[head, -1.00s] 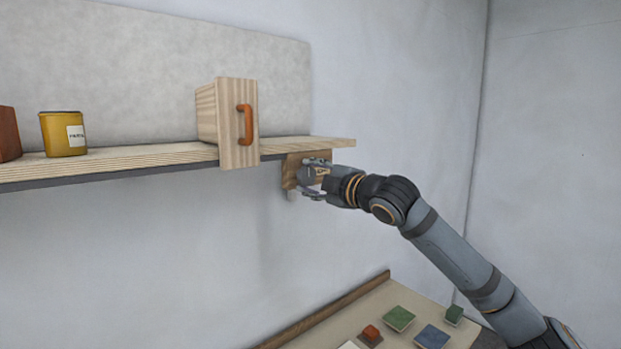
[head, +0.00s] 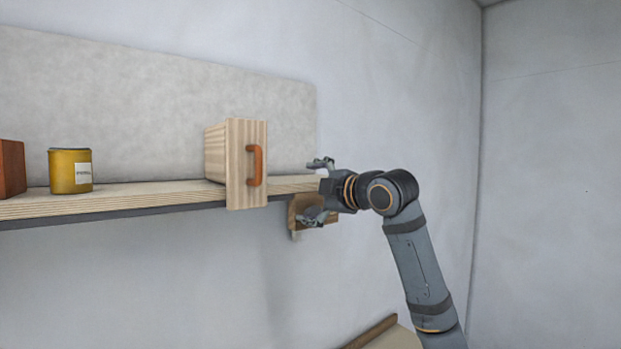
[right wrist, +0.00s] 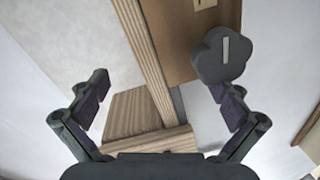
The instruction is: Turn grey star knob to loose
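The grey star knob (right wrist: 222,55) shows in the right wrist view, at the upper right, with a pale line mark on its face. It sits on a brown wooden plate (right wrist: 182,38), which also shows under the shelf end in the head view (head: 298,207). My right gripper (head: 314,190) is open and empty, in front of the shelf's right end. In the right wrist view the knob lies beyond the right finger, apart from or barely overlapping it; I cannot tell if they touch. The gripper's lower finger covers the knob in the head view. My left gripper is not in view.
A wooden shelf (head: 150,196) runs along the wall. On it stand a wooden drawer box with an orange handle (head: 256,166), a yellow tin (head: 70,172) and a red-brown block (head: 11,168). Free room lies right of the shelf.

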